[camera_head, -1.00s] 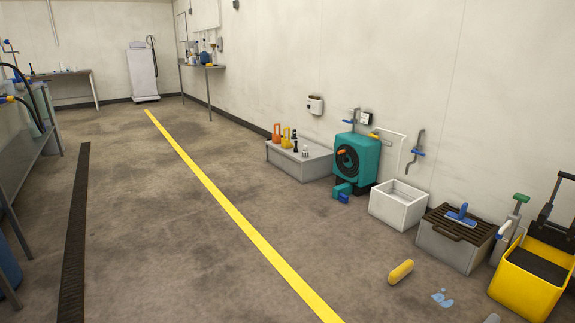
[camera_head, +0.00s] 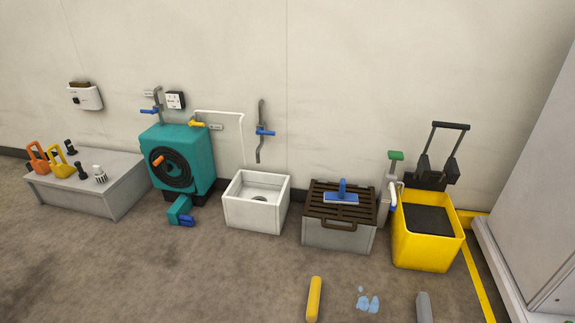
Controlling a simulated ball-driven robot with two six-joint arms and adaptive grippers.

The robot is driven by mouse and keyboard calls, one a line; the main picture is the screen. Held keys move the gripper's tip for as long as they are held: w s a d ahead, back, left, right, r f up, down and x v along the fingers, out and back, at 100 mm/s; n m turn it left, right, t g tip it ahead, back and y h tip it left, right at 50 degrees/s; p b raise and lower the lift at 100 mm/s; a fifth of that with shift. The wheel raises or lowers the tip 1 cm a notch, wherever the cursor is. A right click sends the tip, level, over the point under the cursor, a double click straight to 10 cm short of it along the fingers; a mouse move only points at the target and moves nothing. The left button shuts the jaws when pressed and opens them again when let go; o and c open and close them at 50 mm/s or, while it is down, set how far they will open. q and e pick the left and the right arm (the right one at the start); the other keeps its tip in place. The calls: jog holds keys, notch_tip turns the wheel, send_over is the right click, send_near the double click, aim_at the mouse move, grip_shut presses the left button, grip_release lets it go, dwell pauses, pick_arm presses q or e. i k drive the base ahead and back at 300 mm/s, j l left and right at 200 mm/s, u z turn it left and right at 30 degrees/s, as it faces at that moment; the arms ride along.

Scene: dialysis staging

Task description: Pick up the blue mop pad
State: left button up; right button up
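A flat blue piece with a pale edge and an upright blue stub (camera_head: 341,197), which looks like the blue mop pad, lies on the dark slatted top of a grey box (camera_head: 338,236). The box stands on the floor against the wall, right of centre. Nothing covers the pad in this view. Neither of my grippers is in view.
A white sink (camera_head: 254,217) stands left of the box, and a yellow mop bucket (camera_head: 425,243) right of it. A yellow cylinder (camera_head: 314,298), a grey piece (camera_head: 424,307) and a light blue puddle (camera_head: 367,302) are on the floor in front. A grey cabinet (camera_head: 535,230) stands far right.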

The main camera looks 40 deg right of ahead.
aim_at(343, 198)
jog(key=i+u, duration=0.25)
jog(key=i, duration=1.05)
jog(key=i+z, duration=0.45)
jog(key=z, duration=0.2)
jog(key=i+z, duration=0.35)
jog(key=i+l+z, duration=0.1)
jog(key=z, duration=0.4)
jog(key=i+z, duration=0.15)
jog(key=z, duration=0.35)
jog(key=i+z, duration=0.15)
jog(key=z, duration=0.3)
jog(key=i+j+z, duration=0.1)
jog(key=z, duration=0.4)
jog(key=i+j+z, duration=0.15)
jog(key=z, duration=0.35)
jog(key=i+j+z, duration=0.25)
jog(key=z, duration=0.25)
jog(key=i+j+z, duration=0.45)
